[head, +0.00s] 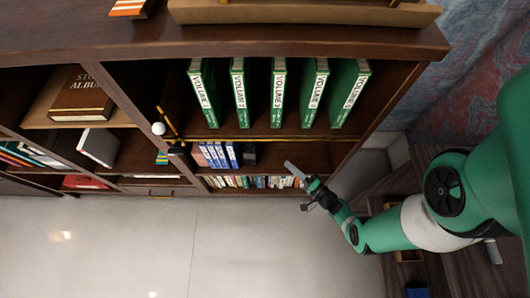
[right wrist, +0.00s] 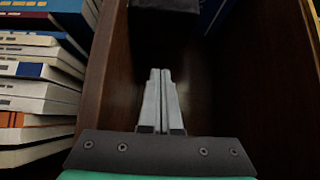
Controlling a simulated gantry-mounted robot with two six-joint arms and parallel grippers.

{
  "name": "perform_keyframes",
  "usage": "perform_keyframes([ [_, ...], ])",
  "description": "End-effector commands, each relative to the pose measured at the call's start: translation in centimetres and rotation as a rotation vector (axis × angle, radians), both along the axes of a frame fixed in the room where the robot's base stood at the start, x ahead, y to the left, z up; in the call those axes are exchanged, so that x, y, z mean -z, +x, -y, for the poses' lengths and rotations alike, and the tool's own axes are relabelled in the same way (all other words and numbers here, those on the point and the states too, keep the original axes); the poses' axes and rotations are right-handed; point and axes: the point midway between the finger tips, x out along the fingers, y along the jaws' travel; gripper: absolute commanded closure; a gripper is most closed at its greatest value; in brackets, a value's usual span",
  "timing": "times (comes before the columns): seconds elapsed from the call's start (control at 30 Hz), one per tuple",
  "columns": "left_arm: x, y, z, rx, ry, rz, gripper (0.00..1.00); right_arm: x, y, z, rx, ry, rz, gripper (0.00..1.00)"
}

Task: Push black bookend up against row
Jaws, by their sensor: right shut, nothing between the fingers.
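The black bookend (head: 249,155) stands on a shelf at the right end of a short row of blue and white books (head: 217,155) in the head view. In the right wrist view the bookend (right wrist: 165,18) is a dark block at the top, with a blue book (right wrist: 214,10) beside it. My right gripper (head: 288,165) is shut and empty, to the right of the bookend in the head view. Its fingertips (right wrist: 160,73) point toward the bookend, with a visible gap between. Whether the bookend touches the row is unclear. My left gripper is not in view.
Green volumes (head: 278,93) stand on the shelf above. A lower row of small books (head: 255,182) also shows at left in the right wrist view (right wrist: 40,85), past a wooden board (right wrist: 108,70). Shelf floor right of the bookend looks clear.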

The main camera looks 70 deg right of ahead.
Motion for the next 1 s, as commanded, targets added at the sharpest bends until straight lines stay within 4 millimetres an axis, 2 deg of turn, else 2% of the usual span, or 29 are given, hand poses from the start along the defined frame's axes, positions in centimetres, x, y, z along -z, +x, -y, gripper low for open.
perform_keyframes([
  [0.2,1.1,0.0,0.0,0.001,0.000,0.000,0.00,0.2,3.2,1.1,-0.011,0.001,0.003,1.00],
  [0.43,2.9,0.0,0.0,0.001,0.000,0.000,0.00,0.3,7.8,3.4,-0.007,0.001,0.006,1.00],
  [0.6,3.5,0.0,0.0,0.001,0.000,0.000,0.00,0.2,10.0,2.4,-0.007,0.002,0.003,1.00],
  [0.77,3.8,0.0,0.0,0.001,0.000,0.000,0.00,0.1,11.0,2.1,-0.004,0.003,0.001,1.00],
  [1.0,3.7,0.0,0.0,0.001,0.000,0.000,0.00,0.0,11.2,2.1,-0.001,0.003,0.001,1.00],
])
